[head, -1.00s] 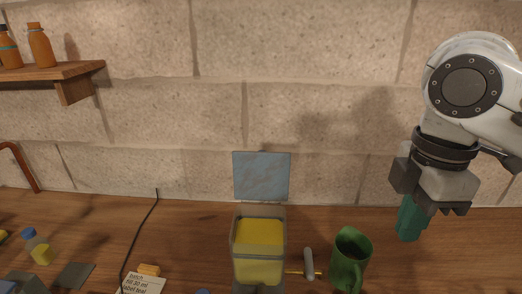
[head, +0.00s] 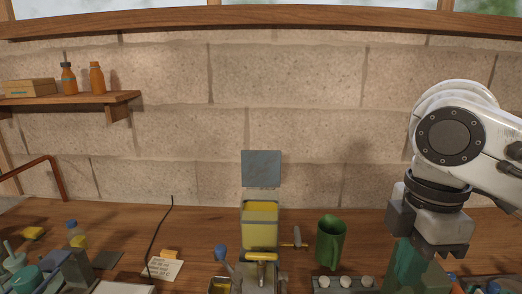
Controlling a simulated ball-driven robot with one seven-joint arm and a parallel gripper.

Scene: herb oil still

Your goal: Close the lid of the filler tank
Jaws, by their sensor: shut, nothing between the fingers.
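The filler tank (head: 260,230) stands on the wooden counter, clear-walled and holding yellow liquid. Its blue-grey square lid (head: 262,169) stands upright at the tank's back edge, open, so the tank top is uncovered. My gripper (head: 408,265) hangs at the right, pointing down, well to the right of the tank and lid and apart from both.
A green mug (head: 331,243) stands between the tank and my gripper. A small tap handle (head: 297,238) sticks out at the tank's right. A rack with pale round tops (head: 345,282) lies in front. A wall shelf (head: 70,102) holds bottles at upper left.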

